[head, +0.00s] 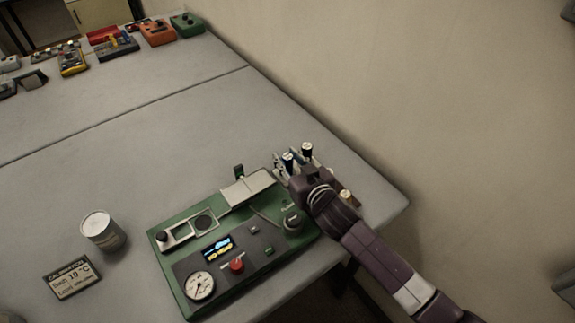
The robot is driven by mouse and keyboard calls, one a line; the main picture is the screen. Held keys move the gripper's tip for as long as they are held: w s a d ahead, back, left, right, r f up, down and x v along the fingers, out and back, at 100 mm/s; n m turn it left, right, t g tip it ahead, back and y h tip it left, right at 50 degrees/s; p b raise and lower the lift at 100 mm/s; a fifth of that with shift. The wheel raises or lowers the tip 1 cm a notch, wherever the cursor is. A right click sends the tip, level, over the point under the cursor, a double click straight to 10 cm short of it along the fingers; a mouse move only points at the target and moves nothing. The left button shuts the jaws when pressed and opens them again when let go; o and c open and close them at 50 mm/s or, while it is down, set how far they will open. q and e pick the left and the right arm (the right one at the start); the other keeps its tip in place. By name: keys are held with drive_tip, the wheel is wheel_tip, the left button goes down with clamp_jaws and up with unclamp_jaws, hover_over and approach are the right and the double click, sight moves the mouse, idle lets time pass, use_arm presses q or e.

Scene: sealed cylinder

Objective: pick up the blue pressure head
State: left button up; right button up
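The blue pressure head (288,158) seems to be the small dark-blue piece with a pale top, at the far right corner of the green device. My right gripper (290,168) is right at it, coming in from the lower right. Its fingers are small here and partly hidden by the gripper's body, so I cannot tell whether they are closed on the piece or only around it. A similar black piece with a pale top (307,149) stands just to the right. A third, with a tan top (346,195), shows beside my wrist. My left gripper is not in view.
The green device (166,262) has a gauge (200,286), a red knob (237,266) and a lit display (217,248). A metal can (102,230) and a label sign (72,278) stand to its left. Several coloured devices sit at the far end. The middle table is clear.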

clamp_jaws()
drive_tip(key=shift+r, duration=0.15)
